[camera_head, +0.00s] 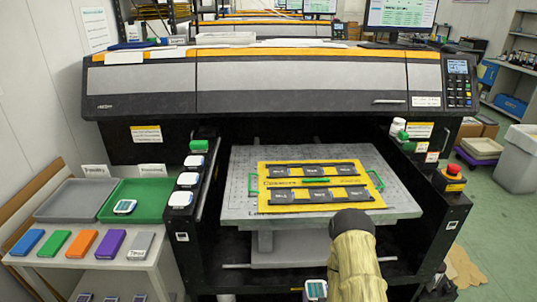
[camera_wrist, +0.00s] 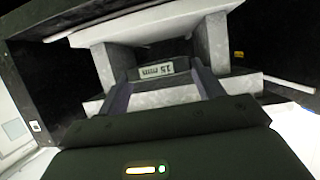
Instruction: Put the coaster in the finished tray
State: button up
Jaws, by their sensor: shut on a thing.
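My gripper (camera_wrist: 163,75) shows in the wrist view, with its two fingers closed on a dark piece (camera_wrist: 150,71) that has a pale label, seemingly "15 mm". I cannot tell whether this piece is the coaster. In the head view the fingers are hidden; only my arm shows at the lower middle. A grey tray (camera_head: 50,211) and a green tray (camera_head: 154,206) stand side by side at the left, each with a small sign behind it. The signs are too small to read surely. A small white-and-teal piece (camera_head: 124,206) lies in the green tray; the grey one looks empty.
A yellow jig (camera_head: 315,207) with dark bars lies on the printer's grey bed (camera_head: 237,190). Several coloured slabs (camera_head: 82,243) lie in front of the trays. A white-and-teal item (camera_head: 315,290) is beside my arm. A red stop button (camera_head: 453,172) stands at the right.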

aim_at(316, 299)
jog(key=shift+s+a+f, duration=0.15)
jog(key=shift+a+f, duration=0.2)
notch_tip(316, 299, up, 12)
jog(key=p, duration=1.1)
jog(key=shift+d+f, duration=0.15)
jog(key=shift+f, duration=0.05)
jog(key=shift+a, duration=0.25)
jog(key=shift+d, duration=0.1)
